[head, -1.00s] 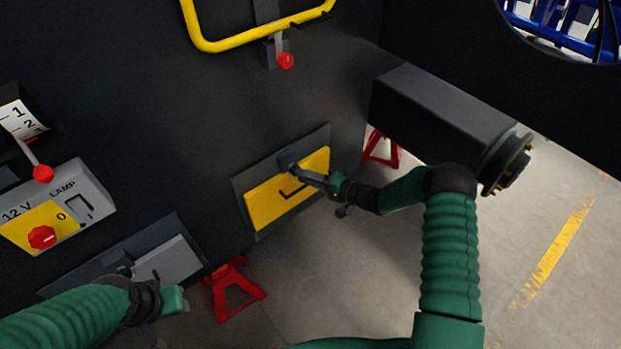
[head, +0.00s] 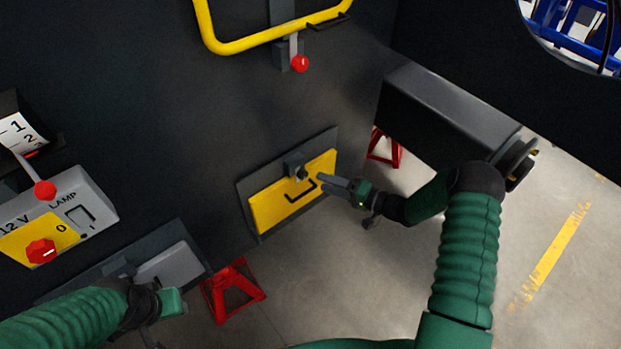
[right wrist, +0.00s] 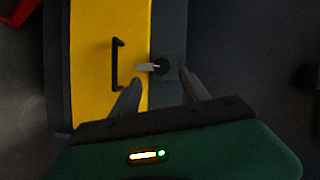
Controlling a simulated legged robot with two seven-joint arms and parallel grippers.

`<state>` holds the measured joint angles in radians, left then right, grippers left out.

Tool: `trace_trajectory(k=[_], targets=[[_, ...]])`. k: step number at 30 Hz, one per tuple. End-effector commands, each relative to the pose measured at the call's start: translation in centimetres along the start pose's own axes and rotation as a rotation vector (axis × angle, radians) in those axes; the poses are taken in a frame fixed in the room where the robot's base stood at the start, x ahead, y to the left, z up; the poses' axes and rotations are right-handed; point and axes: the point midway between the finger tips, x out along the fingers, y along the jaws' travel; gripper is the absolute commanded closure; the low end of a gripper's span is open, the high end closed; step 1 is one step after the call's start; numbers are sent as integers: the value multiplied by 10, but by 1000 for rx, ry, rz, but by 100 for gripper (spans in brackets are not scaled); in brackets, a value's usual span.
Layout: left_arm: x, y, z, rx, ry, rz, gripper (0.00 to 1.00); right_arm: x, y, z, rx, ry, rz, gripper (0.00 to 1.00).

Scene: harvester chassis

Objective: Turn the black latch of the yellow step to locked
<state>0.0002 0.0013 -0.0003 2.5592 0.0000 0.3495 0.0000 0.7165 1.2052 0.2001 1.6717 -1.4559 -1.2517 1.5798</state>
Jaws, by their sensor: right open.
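The yellow step (head: 275,205) is a flat yellow panel in a dark frame low on the chassis wall, with a black bracket-shaped handle (head: 302,190). Its black latch (head: 303,174) sits at the panel's upper edge by a grey block. In the right wrist view the latch (right wrist: 161,66) has a light grey tab pointing left, its tip over the edge of the yellow panel (right wrist: 95,60). My right gripper (head: 324,181) is open and empty, apart from the latch and to its right. In the right wrist view the latch shows ahead, between the fingertips (right wrist: 160,78). My left gripper (head: 172,303) is at lower left, its fingers unclear.
A yellow rail (head: 265,38) and a red-knobbed lever (head: 300,63) are above the step. A dark beam (head: 450,110) juts out to the right. Red stands (head: 233,290) are on the floor. A lamp switch box (head: 60,215) is at left.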

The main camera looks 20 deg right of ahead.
Motion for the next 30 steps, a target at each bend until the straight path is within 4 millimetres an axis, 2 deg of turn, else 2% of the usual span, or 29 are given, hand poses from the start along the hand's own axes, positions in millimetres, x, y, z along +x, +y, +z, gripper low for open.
trace_trajectory(k=[1, 6, 12, 25, 28, 30], targets=[[-2, 0, 0, 0, 0, 0, 64, -18, 0, -1, 2, 4, 3, 47], [-4, 0, 0, 1, 0, 0, 64, -67, 2, 3, 2, -1, 5, 47], [-4, 0, -1, 1, 0, 0, 64, -100, 3, 6, 2, -7, 7, 47], [-4, 0, -1, 0, 0, 0, 64, -108, 4, 7, 3, -8, 7, 47], [-4, 0, -1, 0, 0, 0, 64, -107, 3, 6, 0, -7, 11, 47], [-8, 0, -2, 0, 0, 0, 64, -99, -2, 0, -44, 7, 48, 47]])
